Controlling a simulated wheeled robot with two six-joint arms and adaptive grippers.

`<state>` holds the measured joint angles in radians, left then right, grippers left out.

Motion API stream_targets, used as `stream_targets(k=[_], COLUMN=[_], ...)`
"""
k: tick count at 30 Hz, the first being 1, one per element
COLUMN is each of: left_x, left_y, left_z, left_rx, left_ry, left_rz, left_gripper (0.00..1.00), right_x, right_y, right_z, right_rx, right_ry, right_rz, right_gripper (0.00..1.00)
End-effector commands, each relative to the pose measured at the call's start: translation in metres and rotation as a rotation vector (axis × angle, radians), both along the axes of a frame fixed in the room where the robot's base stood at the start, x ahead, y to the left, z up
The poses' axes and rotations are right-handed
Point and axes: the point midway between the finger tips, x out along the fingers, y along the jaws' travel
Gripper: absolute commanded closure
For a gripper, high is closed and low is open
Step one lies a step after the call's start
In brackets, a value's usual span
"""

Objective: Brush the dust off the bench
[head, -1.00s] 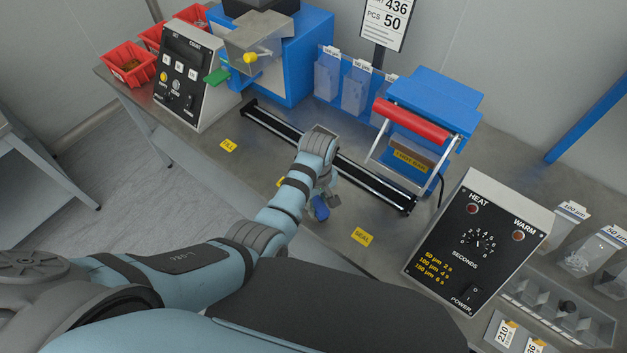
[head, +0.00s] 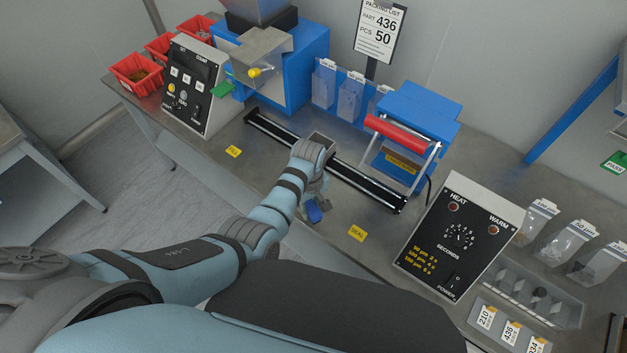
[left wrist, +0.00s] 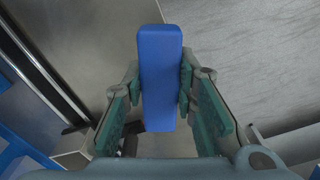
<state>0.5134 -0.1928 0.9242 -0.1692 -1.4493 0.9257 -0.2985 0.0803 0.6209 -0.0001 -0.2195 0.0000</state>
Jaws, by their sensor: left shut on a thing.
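The bench (head: 352,206) is a grey metal top running across the head view. I cannot make out dust on it. My left gripper (head: 318,202) is low over the bench's front part, between the yellow FILL and SEAL labels. It is shut on a blue block-shaped handle (head: 314,213), likely the brush's. In the left wrist view the blue handle (left wrist: 160,75) stands between the green finger pads of the gripper (left wrist: 162,118). Bristles are not visible, and I cannot tell whether the brush touches the bench. My right gripper is not in view.
A black rail (head: 365,185) lies behind the gripper. A counter box (head: 190,85), a blue feeder (head: 300,75) and red bins (head: 137,75) stand at the left. A blue sealer (head: 415,125) and a heat control box (head: 460,240) stand right. The bench front between the labels is fairly clear.

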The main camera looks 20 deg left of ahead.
Motion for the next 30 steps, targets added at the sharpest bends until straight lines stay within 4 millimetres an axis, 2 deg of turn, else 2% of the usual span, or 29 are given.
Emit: stream_targets(k=[1,7,24,26,29,30], left_x=[0.001,0.002,0.002,0.002,0.002,0.002], left_y=[-0.001,-0.004,-0.005,-0.005,-0.005,-0.005], left_z=[0.01,0.023,0.023,0.02,-0.003,-0.016], left_rx=[-0.001,-0.001,0.0,0.0,0.0,0.0], left_ry=[-0.001,-0.002,-0.001,-0.001,-0.001,-0.001], left_rz=[-0.002,-0.009,-0.012,-0.012,-0.012,-0.012], left_gripper=[1.0,1.0,1.0,1.0,1.0,1.0], right_x=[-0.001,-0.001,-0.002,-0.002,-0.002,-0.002], right_y=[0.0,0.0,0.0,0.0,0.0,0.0], right_z=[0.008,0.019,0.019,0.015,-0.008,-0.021], right_rx=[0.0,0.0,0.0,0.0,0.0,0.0], right_ry=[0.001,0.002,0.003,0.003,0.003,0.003], right_rz=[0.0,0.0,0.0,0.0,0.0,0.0], right_gripper=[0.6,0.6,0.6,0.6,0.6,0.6])
